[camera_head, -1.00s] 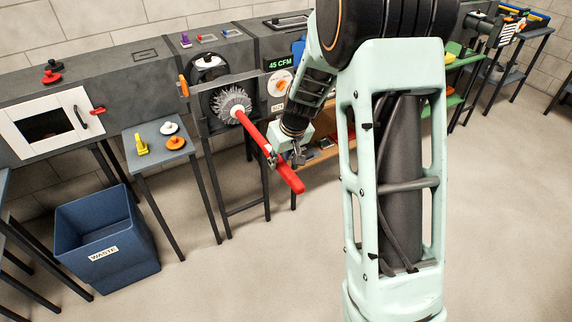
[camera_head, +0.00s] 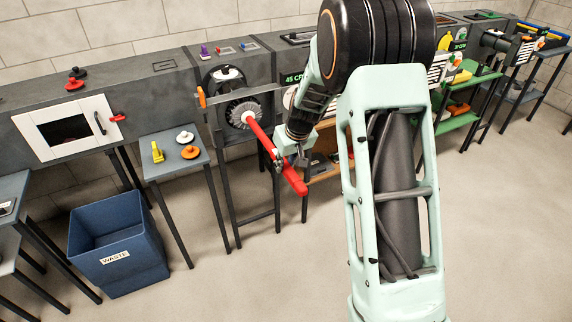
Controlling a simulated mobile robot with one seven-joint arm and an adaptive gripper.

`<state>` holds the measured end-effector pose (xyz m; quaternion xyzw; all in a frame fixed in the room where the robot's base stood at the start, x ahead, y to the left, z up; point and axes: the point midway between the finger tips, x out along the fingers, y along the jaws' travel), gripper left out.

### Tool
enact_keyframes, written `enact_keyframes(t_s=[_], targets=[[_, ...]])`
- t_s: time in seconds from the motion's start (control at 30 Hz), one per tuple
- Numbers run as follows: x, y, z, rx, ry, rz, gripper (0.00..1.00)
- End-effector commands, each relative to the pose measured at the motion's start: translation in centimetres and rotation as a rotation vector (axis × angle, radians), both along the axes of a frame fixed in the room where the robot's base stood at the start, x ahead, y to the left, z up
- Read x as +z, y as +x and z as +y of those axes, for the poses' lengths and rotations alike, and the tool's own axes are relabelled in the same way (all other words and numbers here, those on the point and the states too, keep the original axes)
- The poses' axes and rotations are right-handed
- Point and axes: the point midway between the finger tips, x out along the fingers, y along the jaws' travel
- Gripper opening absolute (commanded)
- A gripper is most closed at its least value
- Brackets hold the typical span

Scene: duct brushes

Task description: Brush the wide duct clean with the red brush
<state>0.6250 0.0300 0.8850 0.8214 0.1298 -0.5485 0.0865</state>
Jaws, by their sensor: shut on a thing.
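The red brush has a long red handle (camera_head: 262,137) and a round grey bristle head (camera_head: 243,113). My gripper (camera_head: 280,160) is shut on the handle, nearer its free end, which sticks out toward the lower right. The bristle head is at the dark round mouth of the duct (camera_head: 268,104) and looks partly inside it. How deep it sits, and the inside of the duct, I cannot tell. The handle slopes down and out from the mouth.
A small table (camera_head: 168,140) with yellow, white and orange pieces stands left of the duct. A blue waste bin (camera_head: 118,250) is on the floor. An orange-handled part (camera_head: 201,97) sits beside the mouth. My arm hides part of the ducts at right.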

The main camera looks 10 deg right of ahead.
Motion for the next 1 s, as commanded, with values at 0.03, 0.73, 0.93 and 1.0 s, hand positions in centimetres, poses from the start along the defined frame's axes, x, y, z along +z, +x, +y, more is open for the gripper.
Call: enact_keyframes(t_s=[0.03,0.73,0.93,1.0], targets=[[0.1,0.5,0.2,0.001,0.0,-0.002,0.0],[-0.2,7.2,2.4,0.001,-0.001,-0.001,0.0],[-0.3,9.1,3.0,0.001,0.0,-0.001,0.0],[-0.3,9.8,3.2,0.002,0.0,-0.001,0.0]])
